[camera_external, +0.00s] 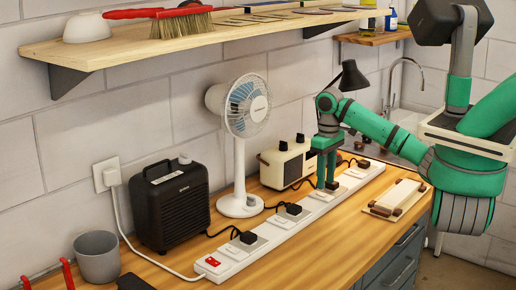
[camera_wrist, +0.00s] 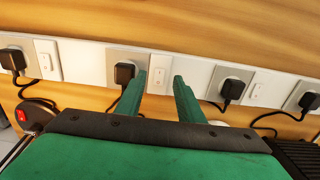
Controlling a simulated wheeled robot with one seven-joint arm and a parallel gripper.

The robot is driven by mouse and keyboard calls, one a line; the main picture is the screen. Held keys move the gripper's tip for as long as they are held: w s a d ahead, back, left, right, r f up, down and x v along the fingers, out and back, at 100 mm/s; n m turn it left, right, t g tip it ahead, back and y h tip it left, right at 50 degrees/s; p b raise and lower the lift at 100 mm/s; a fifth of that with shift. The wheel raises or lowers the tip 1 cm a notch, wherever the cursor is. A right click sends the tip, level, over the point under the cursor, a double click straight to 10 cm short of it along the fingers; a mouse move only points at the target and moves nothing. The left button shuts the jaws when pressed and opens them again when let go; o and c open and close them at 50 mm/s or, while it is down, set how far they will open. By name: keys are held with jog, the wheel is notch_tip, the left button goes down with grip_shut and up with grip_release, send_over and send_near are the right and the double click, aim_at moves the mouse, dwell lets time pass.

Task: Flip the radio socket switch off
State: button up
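My gripper (camera_external: 327,186) points down over the strip. In the wrist view its green fingers (camera_wrist: 161,80) are apart and empty, with the switch showing between their tips. Contact and the switch's position cannot be told.
Neighbouring plugs (camera_wrist: 232,90) and switches (camera_wrist: 258,92) are close by. A white fan (camera_external: 240,120), a black heater-like box (camera_external: 170,205) and a black lamp (camera_external: 352,77) stand along the back. A wooden shelf (camera_external: 130,52) hangs above.

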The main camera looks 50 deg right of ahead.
aim_at(325, 195)
jog(key=shift+f, duration=1.8)
jog(key=shift+c, duration=0.6)
grip_shut()
jog(key=shift+w+g, duration=0.25)
jog(key=shift+g, duration=0.25)
jog(key=shift+w+r+g, duration=0.1)
jog(key=shift+w+g, duration=0.1)
jog(key=shift+g, duration=0.8)
jog(key=shift+o, duration=0.6)
grip_release()
